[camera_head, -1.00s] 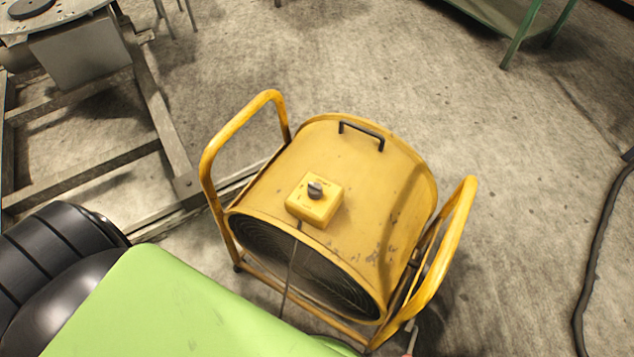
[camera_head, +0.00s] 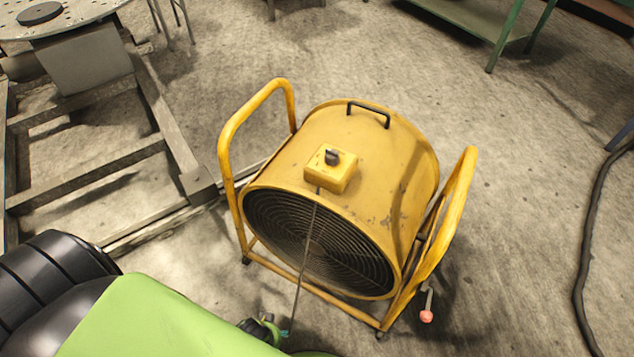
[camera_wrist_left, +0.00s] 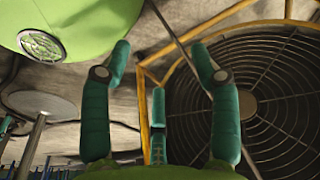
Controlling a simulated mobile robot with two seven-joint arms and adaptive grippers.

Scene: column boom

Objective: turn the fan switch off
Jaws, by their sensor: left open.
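The yellow drum fan (camera_head: 395,190) stands on the floor in the head view, and its round grille also shows at the right of the left wrist view (camera_wrist_left: 285,75). The fan switch is a dark knob (camera_head: 332,157) on a small yellow box (camera_head: 343,178) on top of the drum near the grille. The knob does not show in the wrist view. My left gripper (camera_head: 262,326) is low in front of the fan, below the switch, partly hidden by my green arm. In the wrist view its green fingers (camera_wrist_left: 160,58) are apart. My right gripper is not seen.
Yellow tube handles (camera_head: 232,160) flank the drum. A thin dark line (camera_head: 305,245), cord or rod, runs down from the switch box before the grille. A red-tipped lever (camera_head: 426,316) is at lower right. A metal frame (camera_head: 165,130) lies left; a black cable (camera_head: 588,250) lies right.

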